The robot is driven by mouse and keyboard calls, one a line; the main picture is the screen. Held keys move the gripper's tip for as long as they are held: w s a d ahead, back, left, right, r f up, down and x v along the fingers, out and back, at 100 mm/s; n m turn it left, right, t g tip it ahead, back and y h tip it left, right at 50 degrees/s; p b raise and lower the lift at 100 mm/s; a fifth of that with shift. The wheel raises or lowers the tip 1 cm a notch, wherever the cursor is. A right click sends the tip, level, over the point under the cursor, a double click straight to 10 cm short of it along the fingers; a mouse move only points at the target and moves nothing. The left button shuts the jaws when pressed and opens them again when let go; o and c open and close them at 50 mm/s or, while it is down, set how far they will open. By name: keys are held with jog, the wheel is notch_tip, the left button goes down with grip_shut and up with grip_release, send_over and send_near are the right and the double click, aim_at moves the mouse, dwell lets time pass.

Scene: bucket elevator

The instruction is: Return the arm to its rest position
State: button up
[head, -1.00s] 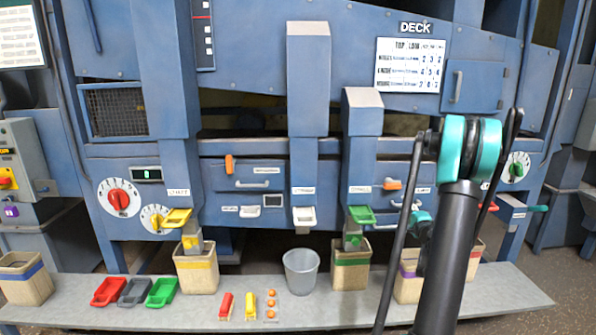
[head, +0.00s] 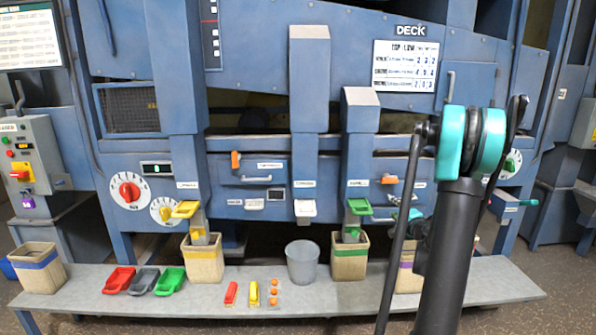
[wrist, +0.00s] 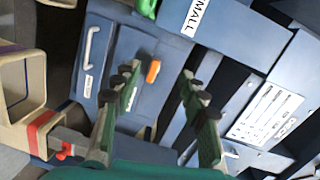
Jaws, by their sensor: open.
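My arm (head: 458,230) stands up at the right of the head view, a black link with a teal joint at its top. In the head view the gripper is mostly hidden behind the arm; a small teal part shows beside it. In the wrist view my gripper (wrist: 157,88) has its two fingers spread apart with nothing between them. Beyond the fingers is the blue machine front with a drawer handle (wrist: 90,47) and an orange latch (wrist: 153,71). A red-banded bin (wrist: 38,132) is left of the fingers, and I cannot tell how close.
A grey bench (head: 340,297) runs along the machine. On it stand banded bins, such as the yellow one (head: 204,265) and green one (head: 350,262), a grey bucket (head: 302,262), coloured scoops (head: 143,281) and small red and yellow items. A control box (head: 30,168) stands left.

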jog(key=s+a+f+n+g+y, duration=0.3)
jog(key=s+a+n+g, duration=0.5)
jog(key=s+a, duration=0.95)
jog(key=s+f+n+g+h, duration=0.2)
jog(key=s+f+n, duration=0.1)
jog(key=s, duration=0.7)
jog(key=s+f+n+g+h, duration=0.2)
jog(key=s+f, duration=0.3)
jog(key=s, duration=0.6)
jog(key=shift+n+g+h, duration=0.3)
jog(key=shift+n+h, duration=0.4)
jog(key=shift+n, duration=0.2)
jog(key=shift+a, duration=0.1)
jog(key=shift+c, duration=0.5)
